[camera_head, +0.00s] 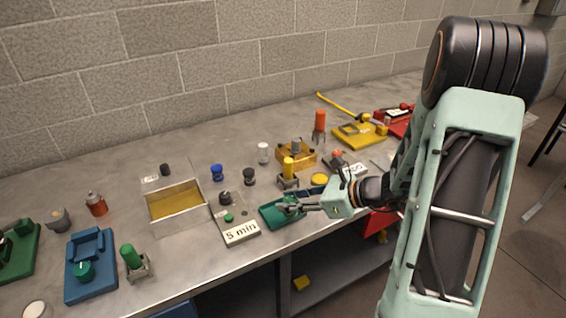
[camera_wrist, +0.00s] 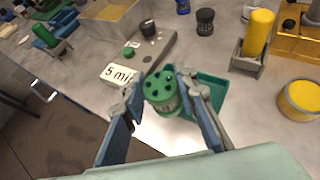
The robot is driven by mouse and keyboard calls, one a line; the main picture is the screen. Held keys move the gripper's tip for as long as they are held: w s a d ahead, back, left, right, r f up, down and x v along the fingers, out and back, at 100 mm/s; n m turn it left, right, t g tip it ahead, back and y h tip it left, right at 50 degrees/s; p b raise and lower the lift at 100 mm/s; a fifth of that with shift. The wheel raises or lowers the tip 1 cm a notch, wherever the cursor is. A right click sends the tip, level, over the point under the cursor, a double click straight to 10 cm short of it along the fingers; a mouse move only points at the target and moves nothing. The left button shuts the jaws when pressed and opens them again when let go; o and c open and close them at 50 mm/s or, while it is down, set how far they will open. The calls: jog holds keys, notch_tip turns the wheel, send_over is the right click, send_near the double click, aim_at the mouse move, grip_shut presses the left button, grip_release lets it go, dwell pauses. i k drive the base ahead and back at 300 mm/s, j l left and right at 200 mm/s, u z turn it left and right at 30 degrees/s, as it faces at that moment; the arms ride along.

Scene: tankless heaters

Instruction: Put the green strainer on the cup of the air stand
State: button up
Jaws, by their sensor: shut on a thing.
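The green strainer (camera_wrist: 162,88), a short cylinder with dark holes in its green top, sits between the two fingers of my gripper (camera_wrist: 161,82), which is shut on it. In the head view my gripper (camera_head: 290,206) is at the green tray (camera_head: 268,216), near the bench's front edge. The tray also shows in the wrist view (camera_wrist: 213,88), behind and right of the strainer. I cannot tell whether the strainer still touches the tray. I cannot tell for sure which fixture is the air stand; no cup is clearly labelled so.
A grey "5 min" block (camera_head: 240,233) with a black knob stands just left of the tray. A yellow cylinder in a holder (camera_head: 288,168) stands behind. A box with a yellow inside (camera_head: 176,205) and a blue stand (camera_head: 90,262) are further left.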

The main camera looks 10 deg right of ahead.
aim_at(360, 131)
jog(key=i+l+u, duration=0.1)
jog(key=l+u, duration=0.25)
jog(key=l, duration=0.45)
jog(key=l+u, duration=0.35)
jog(key=l, duration=0.45)
jog(key=k+l+u, duration=0.1)
jog(key=l+u, duration=0.25)
jog(key=l, duration=0.45)
